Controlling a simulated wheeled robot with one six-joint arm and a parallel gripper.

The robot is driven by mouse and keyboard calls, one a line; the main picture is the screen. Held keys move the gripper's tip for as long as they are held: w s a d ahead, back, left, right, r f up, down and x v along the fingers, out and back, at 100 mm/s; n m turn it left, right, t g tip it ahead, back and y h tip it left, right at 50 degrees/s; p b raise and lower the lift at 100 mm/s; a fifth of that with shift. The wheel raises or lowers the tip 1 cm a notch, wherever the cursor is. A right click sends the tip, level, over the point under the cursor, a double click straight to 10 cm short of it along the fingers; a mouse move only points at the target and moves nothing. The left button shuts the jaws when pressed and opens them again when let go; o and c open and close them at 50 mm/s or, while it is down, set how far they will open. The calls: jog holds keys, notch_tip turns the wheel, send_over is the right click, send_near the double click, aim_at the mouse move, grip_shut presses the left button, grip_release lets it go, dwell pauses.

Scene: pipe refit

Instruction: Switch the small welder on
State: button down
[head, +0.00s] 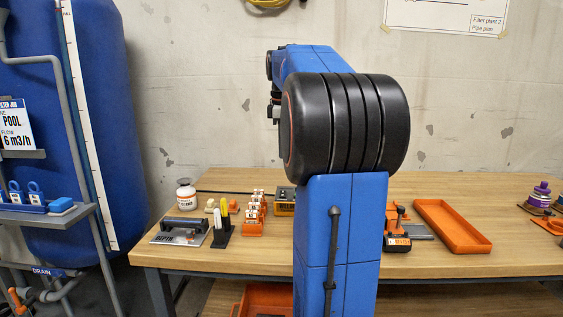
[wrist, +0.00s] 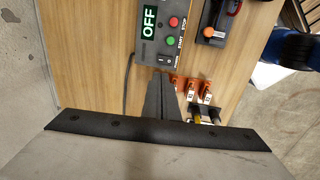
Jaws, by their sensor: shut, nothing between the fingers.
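A dark grey box (wrist: 174,48), which looks like the small welder, lies on the bench in the wrist view. Its screen (wrist: 149,16) reads OFF. It has a red button (wrist: 173,21), a green button (wrist: 169,41) and a black-and-white rocker switch (wrist: 163,59) near its edge. My gripper (wrist: 160,77) is shut and empty, its fingertips just below the rocker switch in the picture. I cannot tell whether they touch the box. In the head view my arm hides the gripper; a box (head: 284,201) showing beside the arm may be the same one.
An orange rack (wrist: 190,86) with white-labelled pieces stands close to the fingers. A black-and-orange tool (wrist: 214,30) lies right of the box. The bench (head: 225,182) also holds a grey device (head: 180,231), a white jar (head: 186,194) and an empty orange tray (head: 452,226).

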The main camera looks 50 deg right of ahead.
aim_at(283, 191)
jog(key=f, duration=0.4)
jog(key=d+f, duration=0.1)
jog(key=f, duration=0.3)
jog(key=w+f, duration=0.1)
jog(key=f, duration=0.3)
jog(key=shift+d+f, duration=0.15)
jog(key=shift+f, duration=0.15)
jog(key=shift+w, duration=0.1)
